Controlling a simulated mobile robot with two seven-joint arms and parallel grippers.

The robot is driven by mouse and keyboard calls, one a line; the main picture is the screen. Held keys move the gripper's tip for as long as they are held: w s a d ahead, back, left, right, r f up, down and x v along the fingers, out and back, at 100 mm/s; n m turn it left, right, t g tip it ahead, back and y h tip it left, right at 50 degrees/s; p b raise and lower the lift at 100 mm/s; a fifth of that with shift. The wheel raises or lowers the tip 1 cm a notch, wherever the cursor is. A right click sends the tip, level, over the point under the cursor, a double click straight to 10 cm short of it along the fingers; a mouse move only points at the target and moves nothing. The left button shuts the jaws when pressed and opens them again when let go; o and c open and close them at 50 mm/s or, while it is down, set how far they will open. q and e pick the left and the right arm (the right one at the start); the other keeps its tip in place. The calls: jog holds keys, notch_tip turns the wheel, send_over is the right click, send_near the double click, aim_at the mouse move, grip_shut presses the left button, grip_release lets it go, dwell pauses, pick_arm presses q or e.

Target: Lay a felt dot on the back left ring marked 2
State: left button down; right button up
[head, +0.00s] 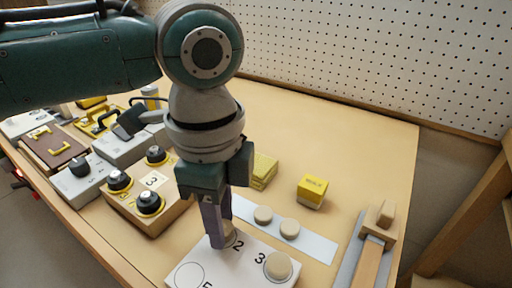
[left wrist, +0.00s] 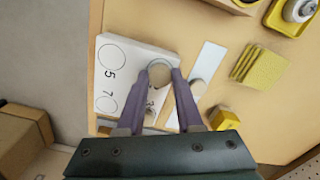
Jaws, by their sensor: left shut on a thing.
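The white board (head: 206,268) lies at the front of the bench with numbered rings; 2, 3 and part of a 5 are readable. A tan felt dot (head: 279,265) lies on the ring by the 3. My left gripper (head: 226,242) points down at the back left ring by the 2, shut on another tan felt dot (left wrist: 159,74). That dot is at or just above the board; contact is unclear, and the fingers hide much of the ring. My right gripper is not in view.
A yellow block (head: 312,191) and a yellow pad stack (head: 264,171) stand behind the strip. A wooden block with black knobs (head: 150,203) stands left of my gripper. A wooden-handled tool (head: 374,246) lies at right. The back right bench is clear.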

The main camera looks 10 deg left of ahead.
pick_arm(q)
jog(key=shift+f, duration=0.3)
dwell(0.8)
jog(key=shift+c, duration=1.2)
grip_release()
jog(key=shift+r, duration=0.1)
notch_tip(320, 180, up, 7)
jog(key=p, duration=0.8)
